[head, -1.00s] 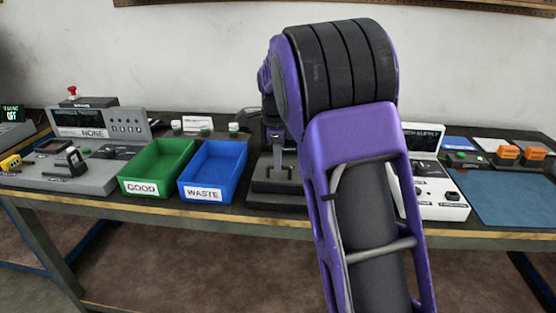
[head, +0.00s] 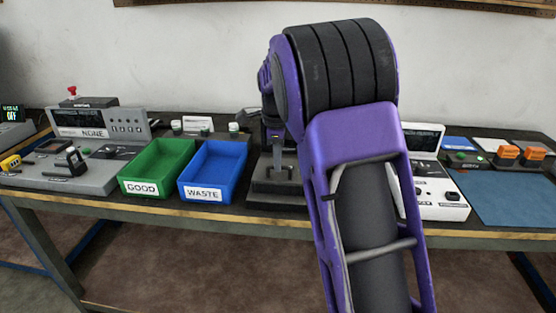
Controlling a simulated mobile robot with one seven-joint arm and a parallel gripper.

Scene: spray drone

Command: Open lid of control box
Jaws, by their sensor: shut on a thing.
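A dark grey box (head: 272,198), which I take to be the control box, stands on the bench between the blue bin and the white device. My gripper (head: 284,172) points down at this box, with its fingers at the box's upper part. It is shut on what seems to be the box's lid, but the grip itself is small and dark. My purple arm hides the right side of the box, so I cannot tell how far the lid is raised.
A green GOOD bin (head: 131,187) and a blue WASTE bin (head: 229,191) stand left of the box. A grey console (head: 92,180) is further left. A white device (head: 447,211) stands right, partly behind my arm. A blue mat (head: 510,200) lies at the far right.

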